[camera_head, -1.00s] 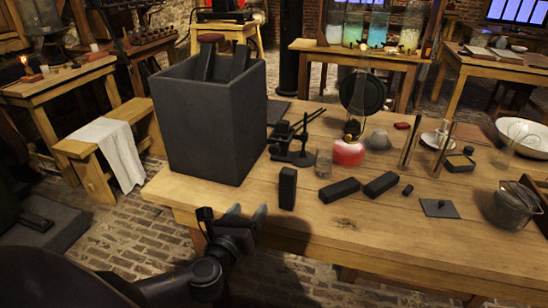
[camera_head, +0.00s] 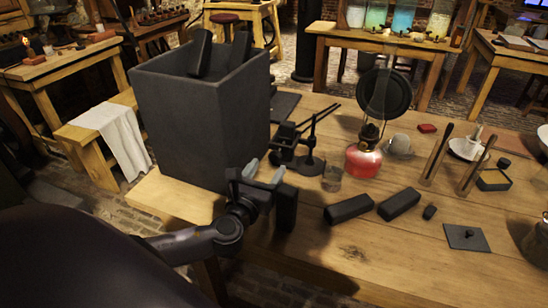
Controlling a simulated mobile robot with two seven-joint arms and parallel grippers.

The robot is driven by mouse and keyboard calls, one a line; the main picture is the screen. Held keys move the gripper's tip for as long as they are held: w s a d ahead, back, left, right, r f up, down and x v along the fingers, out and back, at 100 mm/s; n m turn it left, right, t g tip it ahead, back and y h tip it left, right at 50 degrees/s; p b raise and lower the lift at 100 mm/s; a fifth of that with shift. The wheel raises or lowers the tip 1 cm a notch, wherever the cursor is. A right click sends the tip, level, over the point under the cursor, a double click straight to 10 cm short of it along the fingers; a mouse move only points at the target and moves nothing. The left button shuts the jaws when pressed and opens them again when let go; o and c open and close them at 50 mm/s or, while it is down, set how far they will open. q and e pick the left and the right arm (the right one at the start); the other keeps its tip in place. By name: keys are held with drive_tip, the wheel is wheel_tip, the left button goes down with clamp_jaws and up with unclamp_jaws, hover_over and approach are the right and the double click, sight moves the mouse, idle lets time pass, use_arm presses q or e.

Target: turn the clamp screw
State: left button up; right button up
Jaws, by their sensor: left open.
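A small black clamp stand (camera_head: 311,160) with an upright rod and long thin arms stands on the wooden table, right of the big dark box. I cannot make out its clamp screw clearly. My left gripper (camera_head: 265,171) is open, with its two pale fingertips pointing away from me. It is over the table's near left part, just short of and left of the clamp stand. I see nothing between its fingers. An upright black block (camera_head: 286,208) stands right beside the gripper; I cannot tell whether they touch. My right gripper is out of view.
The tall dark box (camera_head: 190,135) holds black blocks and stands close left of the gripper. A glass (camera_head: 332,178) and a red lamp (camera_head: 363,158) stand right of the clamp stand. Two black blocks (camera_head: 349,208) (camera_head: 399,203) lie nearer. The table's front middle is clear.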

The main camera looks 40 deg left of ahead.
sight(274, 159)
use_arm(q)
drive_tip(key=shift+x, duration=2.45)
drive_tip(key=c, duration=1)
